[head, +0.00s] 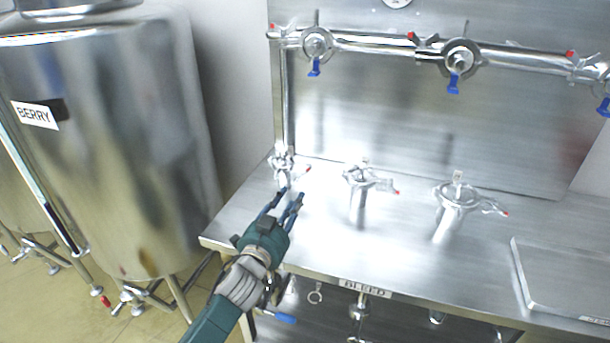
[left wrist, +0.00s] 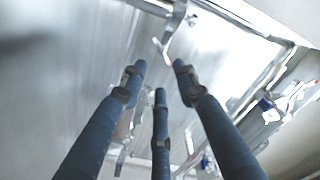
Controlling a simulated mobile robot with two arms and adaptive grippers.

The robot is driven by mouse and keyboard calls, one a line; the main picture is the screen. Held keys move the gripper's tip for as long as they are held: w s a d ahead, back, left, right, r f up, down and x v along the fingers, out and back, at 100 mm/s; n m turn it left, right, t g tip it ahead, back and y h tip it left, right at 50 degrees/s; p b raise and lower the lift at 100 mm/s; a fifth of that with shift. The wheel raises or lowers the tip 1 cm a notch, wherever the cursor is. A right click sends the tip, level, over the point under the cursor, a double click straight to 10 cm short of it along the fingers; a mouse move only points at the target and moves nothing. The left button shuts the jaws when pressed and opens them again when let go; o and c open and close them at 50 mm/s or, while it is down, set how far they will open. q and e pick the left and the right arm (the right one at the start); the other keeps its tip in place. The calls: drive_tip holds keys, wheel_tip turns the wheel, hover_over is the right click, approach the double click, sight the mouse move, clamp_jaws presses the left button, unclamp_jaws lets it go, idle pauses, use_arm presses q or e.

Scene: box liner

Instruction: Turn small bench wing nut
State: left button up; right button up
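Three steel clamp fittings with wing nuts stand on the steel bench. The leftmost and smallest clamp (head: 282,162) is at the bench's back left, with a red-tipped part (head: 307,169) pointing right. The middle clamp (head: 360,177) and the right clamp (head: 457,194) sit on short upright pipes, also with red tips. My left gripper (head: 287,197) is open and empty over the left of the bench, just in front of the smallest clamp. In the left wrist view its blue fingers (left wrist: 157,75) are spread, with blurred shiny metal beyond them. My right gripper is not in view.
A steel pipe manifold (head: 380,45) with blue-handled valves runs along the back panel. A large tank labelled BERRY (head: 120,150) stands left of the bench. A steel tray or lid (head: 565,275) lies at the right. The bench front (head: 330,245) is clear.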

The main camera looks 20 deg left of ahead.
sight(303, 173)
use_arm(q)
drive_tip(key=w, duration=0.5)
drive_tip(key=shift+w+d+r, duration=0.15)
drive_tip(key=shift+w+r, duration=0.1)
drive_tip(key=shift+w, duration=0.1)
drive_tip(key=w, duration=0.3)
drive_tip(key=shift+w, duration=0.35)
clamp_jaws()
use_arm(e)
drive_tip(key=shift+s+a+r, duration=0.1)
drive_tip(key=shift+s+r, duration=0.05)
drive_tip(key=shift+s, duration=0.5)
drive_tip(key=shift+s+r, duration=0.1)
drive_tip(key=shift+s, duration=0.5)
